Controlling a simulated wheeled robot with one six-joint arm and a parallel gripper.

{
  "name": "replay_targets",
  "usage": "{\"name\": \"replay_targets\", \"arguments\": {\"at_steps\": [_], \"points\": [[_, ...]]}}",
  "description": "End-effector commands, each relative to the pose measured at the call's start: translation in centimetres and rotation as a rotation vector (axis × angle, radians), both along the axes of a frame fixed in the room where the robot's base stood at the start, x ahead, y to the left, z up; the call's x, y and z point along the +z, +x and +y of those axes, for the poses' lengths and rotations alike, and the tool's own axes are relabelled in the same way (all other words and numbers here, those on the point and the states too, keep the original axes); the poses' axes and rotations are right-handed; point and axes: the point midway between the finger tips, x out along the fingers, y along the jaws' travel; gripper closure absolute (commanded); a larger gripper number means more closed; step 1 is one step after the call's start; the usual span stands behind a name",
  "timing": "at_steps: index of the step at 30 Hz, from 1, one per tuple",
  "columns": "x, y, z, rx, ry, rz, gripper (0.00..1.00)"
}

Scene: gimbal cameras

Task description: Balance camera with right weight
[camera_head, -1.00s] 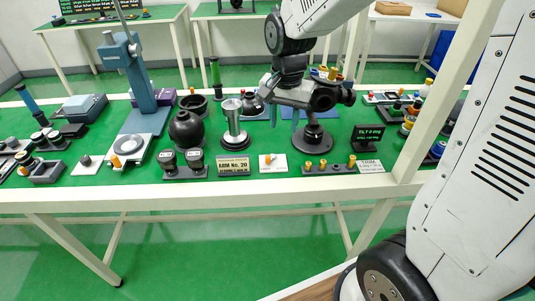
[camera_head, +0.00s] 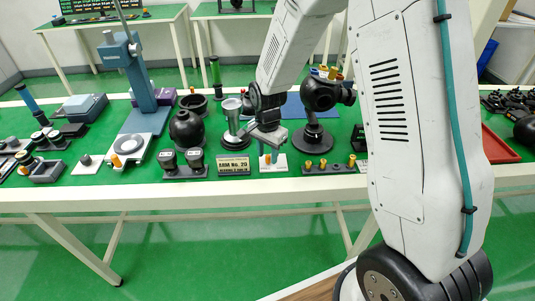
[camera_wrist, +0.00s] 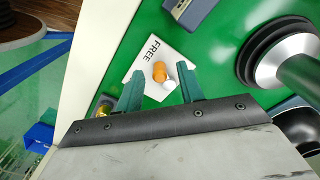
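The black camera (camera_head: 322,95) sits on a gimbal stand with a round dark base in the head view. A small orange-topped weight with a pale end (camera_wrist: 159,70) is on a white card marked FREE (camera_wrist: 142,86). My gripper (camera_wrist: 159,72) is open in the wrist view, its two green fingers on either side of this weight, with gaps visible. In the head view my gripper (camera_head: 267,147) hangs just above the card, in front of the gimbal stand. A dark rack (camera_head: 328,169) with orange weights stands to its right. My arm hides the tilt display.
The sign ARM No. 20 (camera_head: 234,165) stands close left of the card. A silver cup stand (camera_head: 233,130), a black round pot (camera_head: 186,130) and a blue column stand (camera_head: 139,75) are farther left. A red tray (camera_head: 498,147) is at the right.

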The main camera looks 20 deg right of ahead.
Motion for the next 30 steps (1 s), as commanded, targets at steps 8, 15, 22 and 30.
{"name": "replay_targets", "arguments": {"at_steps": [8,15,22,30], "points": [[-0.58,-0.02,0.00,0.000,0.000,0.000,0.62],[-0.55,-0.02,0.00,0.001,0.000,0.000,1.00],[-0.53,-0.03,-0.03,0.009,0.000,0.000,1.00],[-0.50,-0.27,-0.30,0.106,0.000,-0.001,1.00]]}}
